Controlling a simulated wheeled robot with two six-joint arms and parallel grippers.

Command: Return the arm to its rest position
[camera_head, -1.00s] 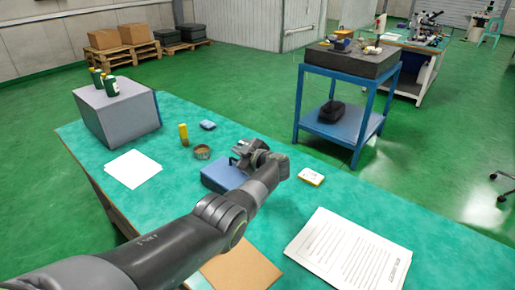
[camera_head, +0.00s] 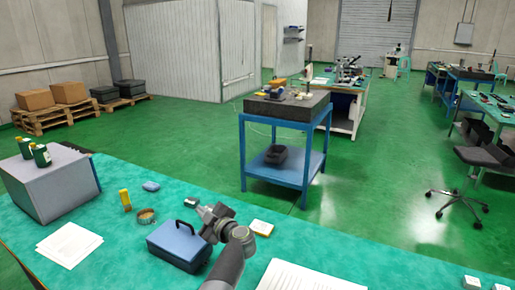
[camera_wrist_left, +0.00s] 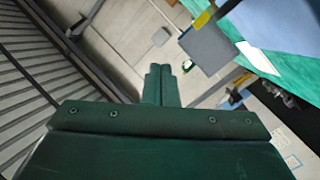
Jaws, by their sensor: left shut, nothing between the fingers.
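My left arm comes in from the bottom of the head view, over the green-topped table (camera_head: 330,246). Its gripper (camera_head: 203,212) is above or beside the blue case with a dark handle (camera_head: 180,246); I cannot tell whether they touch. In the left wrist view the two dark green fingers (camera_wrist_left: 161,85) lie together, shut, with nothing between them. My right gripper is not in view.
A blue stand (camera_head: 243,160) stands behind. Green floor beyond is open.

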